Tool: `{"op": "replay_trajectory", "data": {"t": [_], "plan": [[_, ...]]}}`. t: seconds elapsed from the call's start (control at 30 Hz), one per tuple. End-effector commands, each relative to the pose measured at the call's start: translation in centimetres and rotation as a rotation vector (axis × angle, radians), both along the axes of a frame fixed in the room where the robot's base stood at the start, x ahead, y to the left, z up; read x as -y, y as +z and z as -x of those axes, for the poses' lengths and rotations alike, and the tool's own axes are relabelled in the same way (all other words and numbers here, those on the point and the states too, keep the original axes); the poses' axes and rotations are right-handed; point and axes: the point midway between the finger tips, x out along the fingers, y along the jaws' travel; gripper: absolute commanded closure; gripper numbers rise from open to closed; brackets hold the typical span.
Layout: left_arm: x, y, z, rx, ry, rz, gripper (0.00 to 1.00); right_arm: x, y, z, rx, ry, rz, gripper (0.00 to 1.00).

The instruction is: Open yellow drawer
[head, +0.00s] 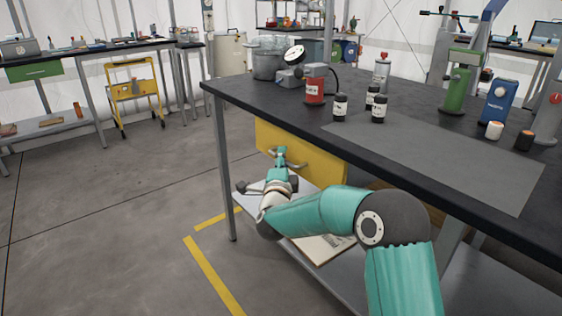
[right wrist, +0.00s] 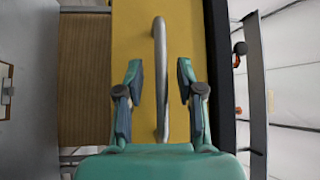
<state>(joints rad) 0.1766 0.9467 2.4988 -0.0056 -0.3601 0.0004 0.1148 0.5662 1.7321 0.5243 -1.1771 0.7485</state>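The yellow drawer (head: 318,166) sits under the black tabletop of the near workbench, its front looking flush below the edge. Its curved metal handle (head: 297,163) is partly hidden by my right gripper (head: 281,158). In the right wrist view the yellow front (right wrist: 188,35) fills the middle, and the handle (right wrist: 159,40) runs up and down the picture. My right gripper (right wrist: 160,80) is open, one finger on each side of the handle, with gaps visible on both sides. My left gripper is not in view.
The black workbench (head: 450,170) carries a red container (head: 314,90), several dark bottles and a green device (head: 456,85). A lower shelf (head: 340,275) with a paper sheet lies under the drawer. A bench leg (head: 225,175) stands left of it. Floor (head: 120,210) to the left is clear.

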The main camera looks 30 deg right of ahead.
Motion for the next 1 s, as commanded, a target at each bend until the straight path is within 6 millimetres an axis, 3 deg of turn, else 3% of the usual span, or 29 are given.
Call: {"op": "replay_trajectory", "data": {"t": [0.2, 0.43, 0.73, 0.77, 1.0], "plan": [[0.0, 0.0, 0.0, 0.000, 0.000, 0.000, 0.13, 0.0, 0.0, 0.0, 0.000, 0.000, 0.000, 0.63], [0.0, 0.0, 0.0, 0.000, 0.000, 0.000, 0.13, 0.0, 0.0, 0.0, 0.000, 0.001, 0.000, 0.99], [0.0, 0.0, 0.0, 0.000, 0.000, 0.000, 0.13, -0.1, -0.1, 0.0, -0.002, 0.001, -0.001, 1.00], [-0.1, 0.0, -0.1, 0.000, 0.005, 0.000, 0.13, -1.1, -0.1, -0.1, -0.002, 0.005, -0.001, 1.00], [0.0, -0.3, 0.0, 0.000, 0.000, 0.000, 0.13, -0.4, -0.3, -0.1, -0.004, -0.007, -0.002, 1.00]]}}
